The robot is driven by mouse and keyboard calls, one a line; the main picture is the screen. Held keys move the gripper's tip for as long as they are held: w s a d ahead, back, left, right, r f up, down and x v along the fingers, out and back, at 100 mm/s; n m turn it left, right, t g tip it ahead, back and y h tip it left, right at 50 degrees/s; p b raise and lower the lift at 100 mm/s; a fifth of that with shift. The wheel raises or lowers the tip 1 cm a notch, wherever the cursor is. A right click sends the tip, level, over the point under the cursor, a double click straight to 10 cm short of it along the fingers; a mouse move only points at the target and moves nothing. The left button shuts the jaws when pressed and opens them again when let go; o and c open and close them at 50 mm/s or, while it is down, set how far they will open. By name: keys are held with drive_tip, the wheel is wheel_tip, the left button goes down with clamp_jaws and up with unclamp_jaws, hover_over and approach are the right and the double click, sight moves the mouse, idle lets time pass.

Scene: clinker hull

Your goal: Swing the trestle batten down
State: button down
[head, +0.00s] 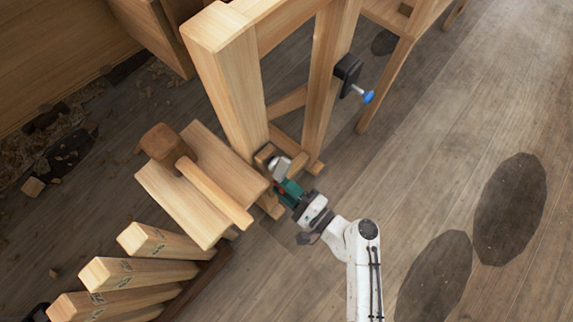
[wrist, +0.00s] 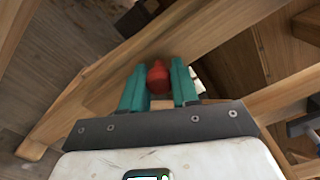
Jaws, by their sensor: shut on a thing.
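The wooden trestle (head: 230,95) stands at the top centre of the head view, with thick pale legs and cross-pieces. My gripper (head: 287,190) is low beside the foot of its near leg. In the wrist view, the teal fingers (wrist: 158,82) are closed around a red knob (wrist: 158,73). A pale wooden bar (wrist: 205,33) runs diagonally behind the knob; I take it for the batten, but cannot tell how the knob joins it. In the head view my gripper mostly hides the knob, and the batten cannot be told clearly from the other timbers.
A low wooden bench (head: 170,200) with a mallet (head: 165,145) stands just left of my gripper. A black clamp with a blue handle (head: 347,72) sits on the trestle's right leg. The plank floor (head: 440,150) at right is open.

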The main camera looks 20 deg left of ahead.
drive_tip(key=shift+s+f, duration=0.1)
drive_tip(key=c, duration=0.8)
unclamp_jaws()
drive_tip(key=shift+c, duration=0.2)
drive_tip(key=p+v, duration=0.1)
drive_tip(key=v, duration=1)
